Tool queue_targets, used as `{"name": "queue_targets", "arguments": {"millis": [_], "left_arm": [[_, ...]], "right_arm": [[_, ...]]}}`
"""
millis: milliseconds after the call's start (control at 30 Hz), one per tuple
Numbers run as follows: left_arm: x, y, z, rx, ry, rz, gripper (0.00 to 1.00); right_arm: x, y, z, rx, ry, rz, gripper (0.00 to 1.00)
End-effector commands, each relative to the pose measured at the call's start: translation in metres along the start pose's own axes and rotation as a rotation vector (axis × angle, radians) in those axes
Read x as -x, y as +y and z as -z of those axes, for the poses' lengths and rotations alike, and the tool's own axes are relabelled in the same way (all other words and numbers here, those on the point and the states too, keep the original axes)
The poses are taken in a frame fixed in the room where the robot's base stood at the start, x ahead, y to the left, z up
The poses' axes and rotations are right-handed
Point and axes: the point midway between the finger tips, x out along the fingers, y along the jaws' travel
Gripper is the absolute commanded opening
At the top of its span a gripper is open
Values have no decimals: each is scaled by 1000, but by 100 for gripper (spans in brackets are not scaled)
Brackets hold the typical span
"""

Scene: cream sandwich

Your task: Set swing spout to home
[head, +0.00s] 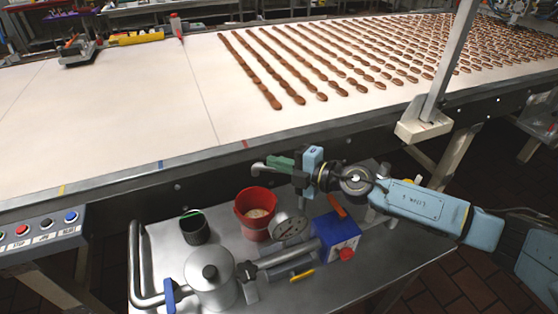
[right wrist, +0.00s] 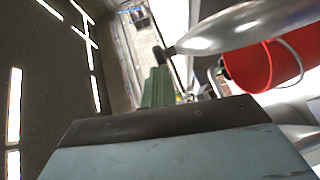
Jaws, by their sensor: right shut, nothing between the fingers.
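In the right wrist view a large silver pipe (right wrist: 245,24) runs in from the upper right and narrows to a dark end. My right gripper (head: 279,163) has green fingers, shut and empty, close beside the pipe. The fingers also show in the right wrist view (right wrist: 158,85), their tip at the pipe's end; whether they touch cannot be told. The gripper hides part of the pipe. My left gripper is out of view.
On the cart (head: 375,250) stand a red bucket (head: 246,222), dark cup (head: 195,230), round gauge (head: 288,226), lidded metal pot (head: 211,285) and blue box (head: 338,238) with a red knob. The conveyor (head: 120,120) with rows of brown biscuits lies behind. A post (head: 447,70) rises at right.

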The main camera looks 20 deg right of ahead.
Motion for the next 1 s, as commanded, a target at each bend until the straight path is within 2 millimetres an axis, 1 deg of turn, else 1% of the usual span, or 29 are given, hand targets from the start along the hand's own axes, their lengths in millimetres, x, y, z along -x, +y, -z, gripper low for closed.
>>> {"name": "queue_targets", "arguments": {"millis": [167, 367, 500, 700, 833, 1000], "left_arm": [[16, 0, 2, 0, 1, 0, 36], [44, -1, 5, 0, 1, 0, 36], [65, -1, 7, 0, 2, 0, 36], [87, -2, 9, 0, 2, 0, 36], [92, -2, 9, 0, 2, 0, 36], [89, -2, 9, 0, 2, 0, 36]], "right_arm": [[-2, 3, -1, -7, -39, -4, 0], [-5, 6, -5, -23, -125, -14, 0], [-9, 7, -9, -37, -214, -27, 0], [-14, 8, -19, -60, -373, -50, 0], [-17, 7, -27, -76, -494, -67, 0], [-19, 7, -38, -96, -644, -88, 0]]}}
